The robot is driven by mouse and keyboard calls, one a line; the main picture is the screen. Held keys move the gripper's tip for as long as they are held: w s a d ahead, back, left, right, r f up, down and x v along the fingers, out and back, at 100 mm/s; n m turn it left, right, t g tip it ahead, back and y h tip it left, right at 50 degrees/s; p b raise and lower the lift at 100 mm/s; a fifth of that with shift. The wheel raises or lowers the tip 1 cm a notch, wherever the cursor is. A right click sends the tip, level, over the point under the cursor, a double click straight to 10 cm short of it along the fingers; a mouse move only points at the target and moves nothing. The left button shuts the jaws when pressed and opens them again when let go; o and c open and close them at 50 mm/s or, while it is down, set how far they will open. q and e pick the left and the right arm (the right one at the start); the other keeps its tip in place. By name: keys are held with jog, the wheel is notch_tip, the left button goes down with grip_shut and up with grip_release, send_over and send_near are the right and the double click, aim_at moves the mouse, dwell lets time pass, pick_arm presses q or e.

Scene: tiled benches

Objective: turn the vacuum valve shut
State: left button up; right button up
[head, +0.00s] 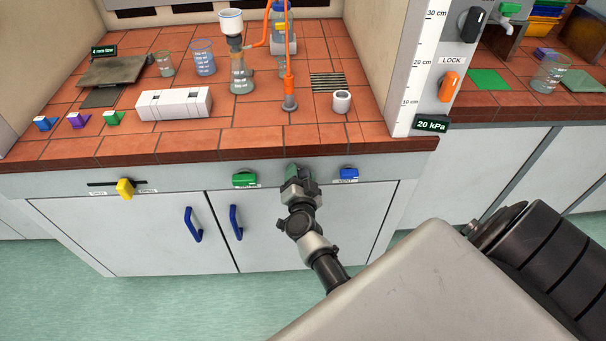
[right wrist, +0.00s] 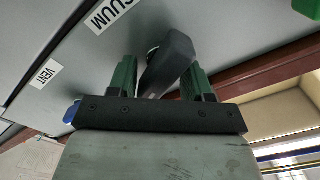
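The vacuum valve's dark grey handle (right wrist: 168,62) shows in the right wrist view, beside a white label reading VACUUM (right wrist: 108,14). It lies slantwise between the two green fingers of my right gripper (right wrist: 159,78). The fingers stand apart, with a gap between the handle and the left finger; the handle's upper end overlaps or meets the right finger, and I cannot tell if they touch. In the head view my right gripper (head: 297,176) is at the bench's front panel and hides the valve. My left gripper is in neither view.
A green knob (head: 244,180) and a blue knob (head: 348,174) flank the gripper on the panel; a yellow slider (head: 125,188) is farther left. A display (head: 431,124) reads 20 kPa. Above, a flask with funnel (head: 241,75) and orange hose stand on the tiled bench (head: 250,141).

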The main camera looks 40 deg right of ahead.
jog(key=n, duration=0.2)
jog(key=shift+w+a+r+n, duration=0.1)
jog(key=shift+a+n, duration=0.05)
jog(key=shift+n, duration=0.25)
jog(key=shift+a+n, duration=0.1)
jog(key=shift+n, duration=0.5)
jog(key=p+v, duration=0.4)
jog(key=v, duration=0.7)
jog(key=s+a+f+n+g+y+b, duration=0.1)
jog(key=s+a+f+n+g+y, duration=0.1)
jog(key=f, duration=0.7)
jog(key=s+a+f+n+g+y+b, duration=0.1)
jog(key=s+a+f+n+g+y, duration=0.1)
jog(key=s+f, duration=0.5)
jog(key=s+a+f+n+g+y+b, duration=0.1)
jog(key=s+a+f+n+y, duration=0.3)
jog(key=f, duration=0.7)
jog(key=shift+s+a+n+g+y, duration=0.2)
jog(key=shift+a+n+g+y, duration=0.15)
jog(key=shift+n+y, duration=0.55)
jog(key=shift+w+r, duration=0.1)
